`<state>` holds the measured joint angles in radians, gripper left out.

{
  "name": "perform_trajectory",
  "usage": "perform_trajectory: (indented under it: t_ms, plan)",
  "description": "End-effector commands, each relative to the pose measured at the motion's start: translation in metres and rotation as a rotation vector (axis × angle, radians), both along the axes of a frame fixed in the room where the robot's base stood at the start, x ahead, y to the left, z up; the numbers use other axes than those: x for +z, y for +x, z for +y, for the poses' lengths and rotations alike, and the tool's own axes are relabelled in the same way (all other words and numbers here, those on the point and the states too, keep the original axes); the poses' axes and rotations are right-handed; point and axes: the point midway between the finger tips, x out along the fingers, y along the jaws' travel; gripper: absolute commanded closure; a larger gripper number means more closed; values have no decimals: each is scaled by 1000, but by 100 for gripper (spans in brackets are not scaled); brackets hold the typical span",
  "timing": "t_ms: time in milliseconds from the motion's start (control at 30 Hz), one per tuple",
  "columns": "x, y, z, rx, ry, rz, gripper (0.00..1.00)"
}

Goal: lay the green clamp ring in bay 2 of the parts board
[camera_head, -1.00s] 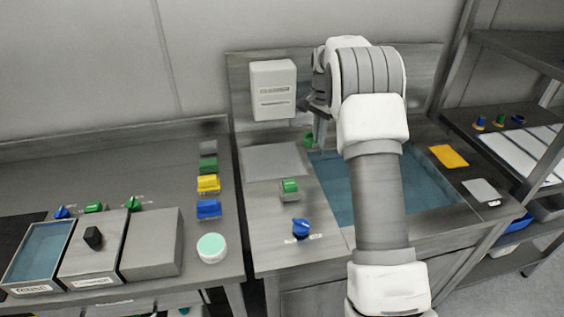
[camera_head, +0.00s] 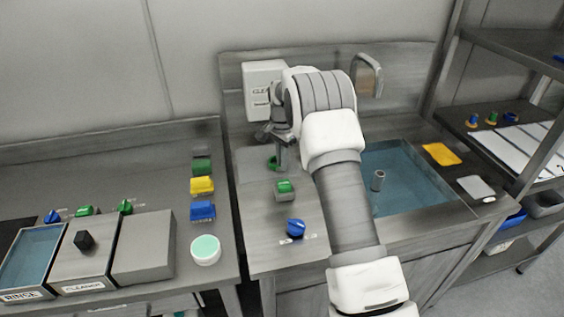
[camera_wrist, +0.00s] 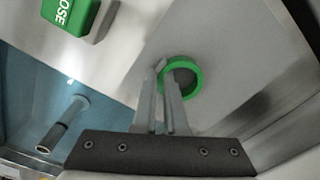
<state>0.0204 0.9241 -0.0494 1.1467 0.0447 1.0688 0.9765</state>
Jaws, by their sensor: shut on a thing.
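My gripper (camera_head: 281,163) is shut on the green clamp ring (camera_head: 271,162), over the grey counter panel left of the basin. In the wrist view, the ring (camera_wrist: 198,84) sits at the fingertips of my gripper (camera_wrist: 163,78), with its opening visible. Its left edge is partly covered by the fingers. A pale panel with dark dividing lines (camera_head: 514,149) lies on the right shelf. I cannot tell whether it is the parts board, and no bay number is readable.
A water-filled basin (camera_head: 410,180) with a spout is right of my gripper. A green block (camera_head: 285,190) and a blue knob (camera_head: 296,228) stand on the counter in front. A white dispenser box (camera_head: 259,92) hangs behind. Yellow (camera_head: 441,154) and grey pads lie right of the basin.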

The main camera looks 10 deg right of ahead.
Motion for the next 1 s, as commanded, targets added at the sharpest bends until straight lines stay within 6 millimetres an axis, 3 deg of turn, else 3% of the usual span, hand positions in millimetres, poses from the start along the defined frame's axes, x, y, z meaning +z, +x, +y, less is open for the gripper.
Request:
perform_trajectory:
  t_ms: [200,233,400,767,1000]
  plan:
    - [-3,0,0,0,0,0,100]
    - [-3,0,0,0,0,0,89]
    - [-3,0,0,0,0,0,61]
    - [4,0,0,0,0,-1,61]
    - [46,1,0,1,0,-4,61]
